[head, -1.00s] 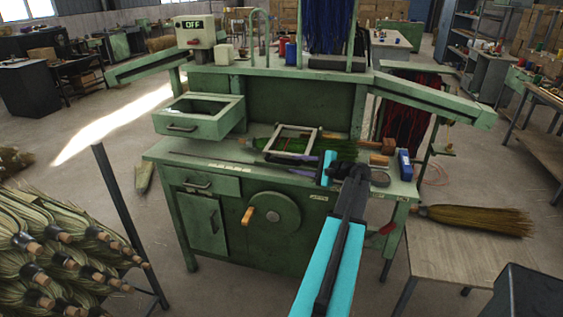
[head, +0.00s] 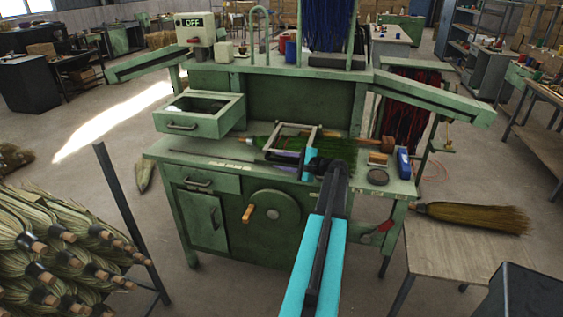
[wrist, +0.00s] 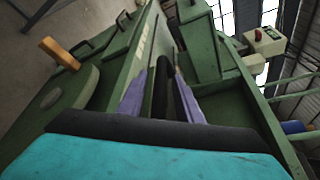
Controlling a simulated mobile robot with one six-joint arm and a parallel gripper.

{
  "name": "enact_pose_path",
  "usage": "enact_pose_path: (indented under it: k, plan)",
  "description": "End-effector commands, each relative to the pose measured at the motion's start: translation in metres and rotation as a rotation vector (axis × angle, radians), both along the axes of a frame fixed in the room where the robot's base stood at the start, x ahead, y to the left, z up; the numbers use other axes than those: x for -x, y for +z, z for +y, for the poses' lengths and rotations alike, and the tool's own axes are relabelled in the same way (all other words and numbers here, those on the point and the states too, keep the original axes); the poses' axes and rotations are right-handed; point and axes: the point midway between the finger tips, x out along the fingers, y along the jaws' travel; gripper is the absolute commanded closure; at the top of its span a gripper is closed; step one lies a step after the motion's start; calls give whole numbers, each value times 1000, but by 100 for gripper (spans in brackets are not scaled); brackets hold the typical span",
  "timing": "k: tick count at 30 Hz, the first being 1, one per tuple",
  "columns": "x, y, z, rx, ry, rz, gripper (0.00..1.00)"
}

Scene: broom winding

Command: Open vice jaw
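The green workbench (head: 215,165) carries a light metal frame (head: 281,126) around a green broom head (head: 260,142), which I take for the vice. A round wheel (head: 275,222) with an orange handle (head: 248,213) is on the bench front; the wheel (wrist: 72,100) and handle (wrist: 60,54) also show in the wrist view. My gripper (head: 284,158), with purple fingers, is over the bench top at the frame's near edge. In the wrist view my gripper (wrist: 162,100) has its fingers apart, a dark shape between them. I cannot tell whether it touches the frame. My arm hides part of the broom.
A drawer (head: 190,124) is pulled out at the left. Brooms (head: 60,250) are stacked at the lower left. A wooden table (head: 455,262) with a broom (head: 475,218) stands at the right.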

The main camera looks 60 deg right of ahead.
Motion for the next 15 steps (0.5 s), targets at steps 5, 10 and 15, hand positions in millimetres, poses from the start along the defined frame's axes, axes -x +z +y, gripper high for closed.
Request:
enact_pose_path:
  k: [5,10,15]
  plan:
    - [0,0,0,0,0,0,98]
    - [0,0,0,0,1,1,100]
    - [0,1,0,-4,2,2,100]
